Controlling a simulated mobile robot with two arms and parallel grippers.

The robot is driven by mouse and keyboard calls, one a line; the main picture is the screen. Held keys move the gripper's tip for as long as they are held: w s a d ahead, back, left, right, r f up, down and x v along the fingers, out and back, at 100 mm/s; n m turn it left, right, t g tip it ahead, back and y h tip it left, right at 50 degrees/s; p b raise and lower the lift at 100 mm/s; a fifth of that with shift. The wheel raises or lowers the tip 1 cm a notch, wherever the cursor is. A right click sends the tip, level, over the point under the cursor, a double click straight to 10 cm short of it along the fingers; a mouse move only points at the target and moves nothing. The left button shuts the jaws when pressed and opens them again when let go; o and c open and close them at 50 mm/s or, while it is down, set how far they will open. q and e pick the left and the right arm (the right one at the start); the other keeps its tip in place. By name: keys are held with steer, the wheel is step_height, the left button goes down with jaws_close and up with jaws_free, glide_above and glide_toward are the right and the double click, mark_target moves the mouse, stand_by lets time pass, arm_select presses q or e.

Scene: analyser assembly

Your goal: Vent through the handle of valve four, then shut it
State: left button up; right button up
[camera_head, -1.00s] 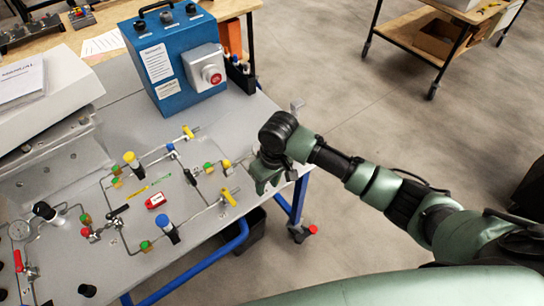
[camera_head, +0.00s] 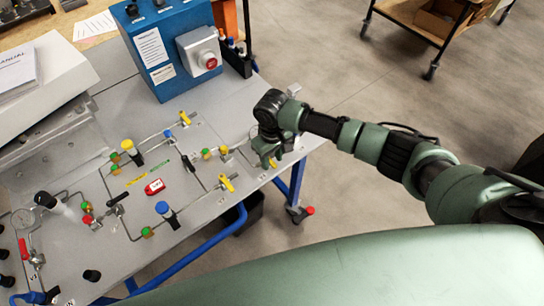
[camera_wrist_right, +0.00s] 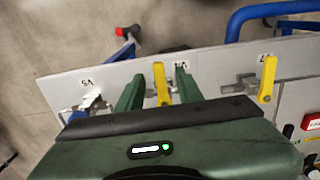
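The label by the middle valve in the right wrist view seems to read V4. Its yellow handle (camera_wrist_right: 161,84) stands between the two green fingers of my right gripper (camera_wrist_right: 158,90). The fingers are open, with a gap on each side of the handle. In the head view my right gripper (camera_head: 266,156) is low over the right edge of the grey panel (camera_head: 215,208) and mostly covers this valve. My left gripper is not in view.
A second yellow handle (camera_wrist_right: 268,80) is beside it in the wrist view, and a metal-handled valve (camera_wrist_right: 92,100) is on the other side. The blue box with a red button (camera_head: 206,59) stands behind. Thin pipes and coloured knobs cover the panel's left part.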

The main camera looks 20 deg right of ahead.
jaws_close()
